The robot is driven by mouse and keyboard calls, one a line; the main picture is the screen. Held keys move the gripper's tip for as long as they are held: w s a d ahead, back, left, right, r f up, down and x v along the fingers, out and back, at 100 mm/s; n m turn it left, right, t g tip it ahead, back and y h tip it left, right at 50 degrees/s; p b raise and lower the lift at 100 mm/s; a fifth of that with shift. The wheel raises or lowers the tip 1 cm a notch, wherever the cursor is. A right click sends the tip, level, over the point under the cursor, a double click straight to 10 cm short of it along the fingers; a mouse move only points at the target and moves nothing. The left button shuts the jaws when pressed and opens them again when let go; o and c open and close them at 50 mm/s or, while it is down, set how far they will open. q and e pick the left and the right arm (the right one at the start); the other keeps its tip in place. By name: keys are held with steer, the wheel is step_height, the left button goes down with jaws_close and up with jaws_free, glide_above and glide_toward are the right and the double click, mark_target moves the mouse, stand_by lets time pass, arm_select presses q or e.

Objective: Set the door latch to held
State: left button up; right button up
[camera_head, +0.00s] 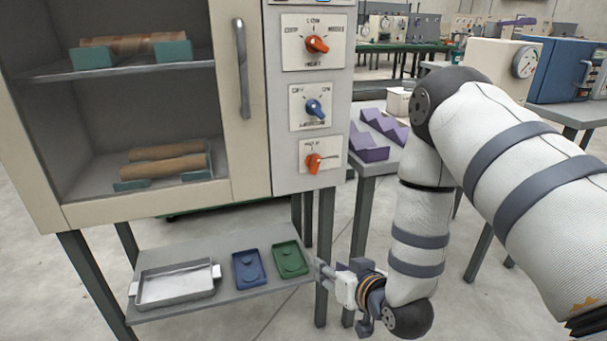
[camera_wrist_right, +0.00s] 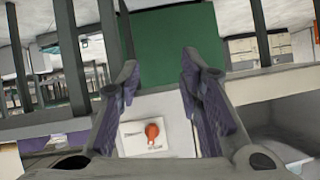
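The door latch looks to be the lowest dial (camera_head: 314,163) on the panel right of the cabinet door, an orange knob on a white plate. Its orange bar points right; the plate's lettering is too small to read. My right gripper (camera_head: 322,272) is low, below the panel, at the right end of the lower shelf, and apart from the knob. In the wrist view the right gripper (camera_wrist_right: 158,75) is open with nothing between its fingertips. An orange knob on a white plate (camera_wrist_right: 152,131) shows beyond, between the fingers. My left gripper is not in view.
Above are a blue knob (camera_head: 315,108) and another orange knob (camera_head: 316,44). The cabinet door (camera_head: 249,140) has a vertical grey handle (camera_head: 241,68). The lower shelf (camera_head: 222,300) holds a metal tray (camera_head: 176,286), a blue tray (camera_head: 248,268) and a green tray (camera_head: 290,258). Purple blocks (camera_head: 370,146) lie on a side table.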

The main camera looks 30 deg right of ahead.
mark_target(317, 165)
steer(key=w+d+r+m+t+h+b, duration=0.1)
steer(key=w+d+r+t, duration=0.25)
steer(key=r, duration=0.25)
steer(key=w+d+r+m+t+h, duration=0.1)
steer(key=w+d+r+t+h, duration=0.2)
steer(key=r, duration=0.4)
steer(key=shift+g+y, duration=0.55)
steer(key=shift+y, duration=0.05)
steer(key=x, duration=0.4)
steer(key=b+x, duration=0.1)
steer(key=x, duration=0.7)
steer(key=shift+w+a, duration=0.2)
steer(key=shift+w, duration=0.15)
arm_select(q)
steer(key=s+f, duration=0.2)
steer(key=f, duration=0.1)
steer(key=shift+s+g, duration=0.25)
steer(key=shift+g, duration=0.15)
arm_select(e)
steer(key=shift+c, duration=0.3)
